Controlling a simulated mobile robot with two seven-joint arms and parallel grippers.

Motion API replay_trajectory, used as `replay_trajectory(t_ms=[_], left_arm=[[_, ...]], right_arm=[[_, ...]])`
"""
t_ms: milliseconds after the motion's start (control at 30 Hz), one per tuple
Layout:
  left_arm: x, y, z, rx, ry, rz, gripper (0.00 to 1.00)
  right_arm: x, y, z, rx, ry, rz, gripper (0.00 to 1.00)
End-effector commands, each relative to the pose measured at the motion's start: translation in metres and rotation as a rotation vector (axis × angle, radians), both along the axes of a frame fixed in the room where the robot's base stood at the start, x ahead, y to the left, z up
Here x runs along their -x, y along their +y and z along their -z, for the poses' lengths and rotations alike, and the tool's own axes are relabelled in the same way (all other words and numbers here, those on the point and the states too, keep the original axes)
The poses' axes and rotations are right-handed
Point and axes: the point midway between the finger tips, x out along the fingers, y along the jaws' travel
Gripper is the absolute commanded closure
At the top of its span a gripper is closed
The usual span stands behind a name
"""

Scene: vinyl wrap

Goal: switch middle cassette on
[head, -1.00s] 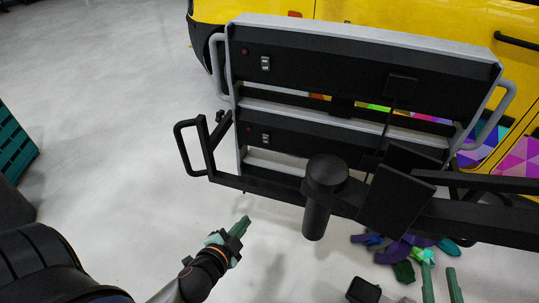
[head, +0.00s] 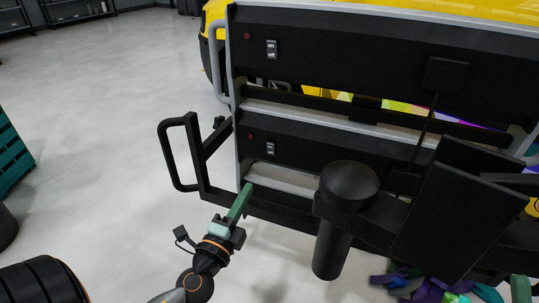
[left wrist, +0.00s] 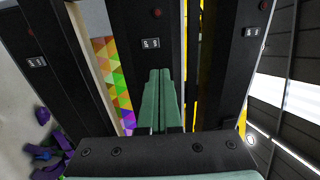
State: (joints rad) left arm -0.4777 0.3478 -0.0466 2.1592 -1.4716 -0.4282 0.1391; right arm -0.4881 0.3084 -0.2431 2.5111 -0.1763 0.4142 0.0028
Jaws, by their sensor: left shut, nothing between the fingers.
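The rack holds black cassettes, each with a red light and a small rocker switch. In the left wrist view three show side by side; the middle cassette (left wrist: 146,75) has its switch (left wrist: 151,43) just beyond my fingertips. In the head view I take the lower visible cassette (head: 330,155) as the middle one, with its switch (head: 270,148). My left gripper (head: 246,188) is shut and empty. Its green fingers (left wrist: 160,75) point at the rack and appear below that switch in the head view; contact cannot be judged. A green finger of my right gripper (head: 520,289) shows at bottom right.
A black handle loop (head: 178,155) stands left of the rack. A black post (head: 333,235) and dark panel (head: 460,215) stand in front at right. Coloured pieces (head: 430,290) lie low at right. A yellow vehicle (head: 480,10) is behind; open floor (head: 90,140) lies left.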

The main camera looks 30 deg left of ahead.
Motion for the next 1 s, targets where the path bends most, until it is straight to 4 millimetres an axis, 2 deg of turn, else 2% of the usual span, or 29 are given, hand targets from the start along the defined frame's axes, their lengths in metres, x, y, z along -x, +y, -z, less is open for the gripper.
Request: replay_trajectory(t_ms=[167, 267, 800, 1000], left_arm=[[-0.006, 0.001, -0.001, 0.002, 0.000, 0.000, 1.00], [-0.016, 0.003, -0.004, 0.000, -0.001, 0.000, 1.00], [-0.105, 0.021, -0.016, -0.001, -0.001, -0.001, 1.00], [-0.127, 0.025, -0.018, 0.001, 0.001, -0.001, 1.00]], right_arm=[[0.000, 0.000, -0.002, 0.002, 0.001, 0.002, 0.61], [0.000, 0.000, -0.006, 0.003, -0.002, 0.005, 0.61], [0.000, -0.002, -0.021, 0.015, -0.018, 0.024, 0.61], [0.000, -0.003, -0.021, 0.017, -0.019, 0.028, 0.61]])
